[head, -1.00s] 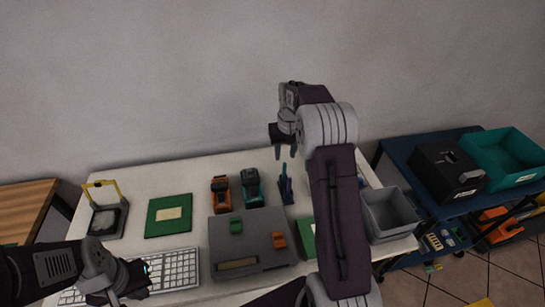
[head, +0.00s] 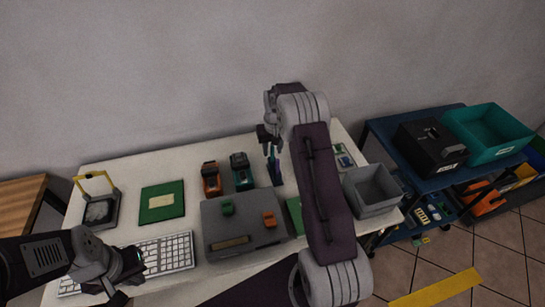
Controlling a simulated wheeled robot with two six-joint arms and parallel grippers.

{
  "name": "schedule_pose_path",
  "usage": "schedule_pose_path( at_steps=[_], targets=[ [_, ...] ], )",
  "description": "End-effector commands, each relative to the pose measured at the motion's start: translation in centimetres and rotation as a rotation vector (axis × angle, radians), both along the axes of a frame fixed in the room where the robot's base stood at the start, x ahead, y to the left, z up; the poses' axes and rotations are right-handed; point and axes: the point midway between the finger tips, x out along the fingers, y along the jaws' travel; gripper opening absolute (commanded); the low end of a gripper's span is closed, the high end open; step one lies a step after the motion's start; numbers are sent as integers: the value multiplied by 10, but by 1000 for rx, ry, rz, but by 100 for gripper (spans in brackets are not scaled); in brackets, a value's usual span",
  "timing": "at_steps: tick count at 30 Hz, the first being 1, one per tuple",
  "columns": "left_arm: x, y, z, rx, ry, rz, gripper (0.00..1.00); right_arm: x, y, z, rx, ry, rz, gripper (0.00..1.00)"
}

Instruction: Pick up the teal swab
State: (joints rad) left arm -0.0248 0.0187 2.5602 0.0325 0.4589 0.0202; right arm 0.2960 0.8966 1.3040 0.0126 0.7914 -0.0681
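A slender, dark blue and teal upright item (head: 275,172) stands at the back of the white table, right of the teal device. It may hold the teal swab; it is too small to tell. My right gripper (head: 271,152) points down just above it, fingers apart around or in front of its top; I cannot tell if they touch it. My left gripper (head: 130,280) is low at the left, over the front of the keyboard (head: 167,253). Its fingers are dark and partly hidden, so its opening is unclear.
A grey box (head: 240,240) with green and orange parts sits mid-table. Orange (head: 212,180) and teal (head: 241,172) devices stand behind it. A green board (head: 162,202) lies left, a grey bin (head: 372,188) right. A blue cart (head: 385,135) stands beyond the table.

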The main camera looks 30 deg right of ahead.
Motion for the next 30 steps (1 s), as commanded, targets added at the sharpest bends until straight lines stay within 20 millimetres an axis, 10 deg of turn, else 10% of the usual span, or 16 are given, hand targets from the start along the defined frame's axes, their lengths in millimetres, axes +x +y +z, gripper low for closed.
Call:
schedule_pose_path(
  at_steps=[3,8,20,30],
  targets=[
    [0,0,0,0,0,0,0,0,0,0,0,-1,0,37],
    [0,0,0,0,0,0,0,0,0,0,0,0,0,0],
    [0,0,4,0,0,0,0,0,1,5,0,-1,0,0],
    [0,0,48,0,-1,0,0,-2,7,54,0,0,3,0]
  ],
)
